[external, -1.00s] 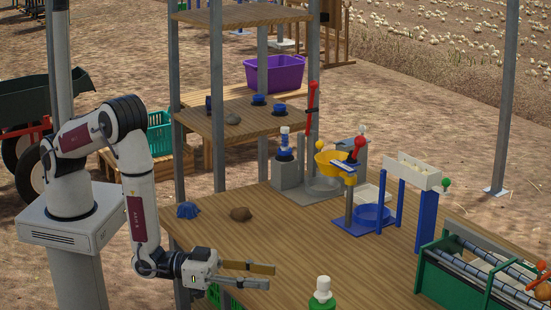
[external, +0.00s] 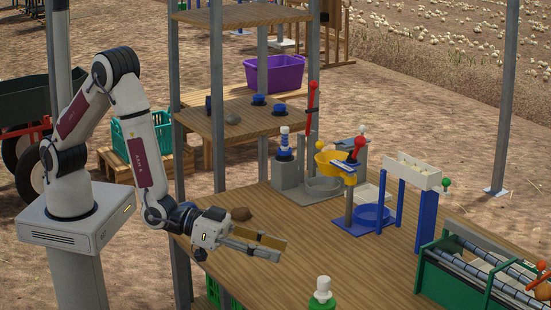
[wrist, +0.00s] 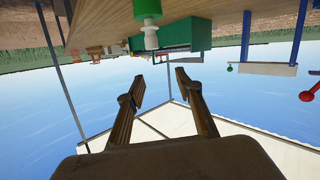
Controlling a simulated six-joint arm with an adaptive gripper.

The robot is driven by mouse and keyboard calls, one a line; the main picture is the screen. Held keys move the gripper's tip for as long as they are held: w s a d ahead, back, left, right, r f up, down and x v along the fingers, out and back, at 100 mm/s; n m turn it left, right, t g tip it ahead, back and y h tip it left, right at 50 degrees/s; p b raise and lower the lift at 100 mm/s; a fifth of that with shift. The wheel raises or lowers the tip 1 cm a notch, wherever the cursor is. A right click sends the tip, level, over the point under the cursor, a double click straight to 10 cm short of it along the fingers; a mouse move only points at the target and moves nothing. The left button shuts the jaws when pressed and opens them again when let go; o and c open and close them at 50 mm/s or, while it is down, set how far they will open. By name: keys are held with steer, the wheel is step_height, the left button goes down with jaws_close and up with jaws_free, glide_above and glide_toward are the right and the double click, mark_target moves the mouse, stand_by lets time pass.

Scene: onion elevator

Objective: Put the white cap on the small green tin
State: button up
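The small green tin (external: 322,304) stands at the front edge of the table, partly cut off by the lower picture edge. The white cap (external: 323,287) sits on top of it, upright, with a narrower knob above. Both also show at the top of the upside-down wrist view, the tin (wrist: 147,9) and the cap (wrist: 150,36). I cannot tell how firmly the cap is seated. My gripper (external: 282,249) is above the table, left of and higher than the tin in the external view. Its fingers (wrist: 160,85) are apart with nothing between them.
A brown lump (external: 241,213) lies on the table behind my gripper. A green roller frame (external: 430,278) is at right. The middle tabletop is clear.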

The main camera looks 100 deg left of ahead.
steer(key=s+a+r+g+h, duration=0.1)
steer(key=s+a+r+g, duration=0.2)
steer(key=s+a+r, duration=0.3)
steer(key=s+a+r+g+h, duration=0.1)
steer(key=s+a+r+g, duration=0.15)
steer(key=s+r, duration=0.55)
steer(key=s+a+g+y, duration=0.1)
steer(key=s+a, duration=0.3)
steer(key=s, duration=0.5)
steer(key=s+a+g, duration=0.2)
steer(key=s+a, duration=0.1)
steer(key=s, duration=0.5)
steer(key=s+a+r+g+y, duration=0.1)
steer(key=s+a, duration=0.3)
steer(key=s, duration=0.5)
steer(key=shift+s+a+m+y, duration=0.3)
steer(key=shift+s+a+m, duration=0.05)
steer(key=shift+m, duration=0.05)
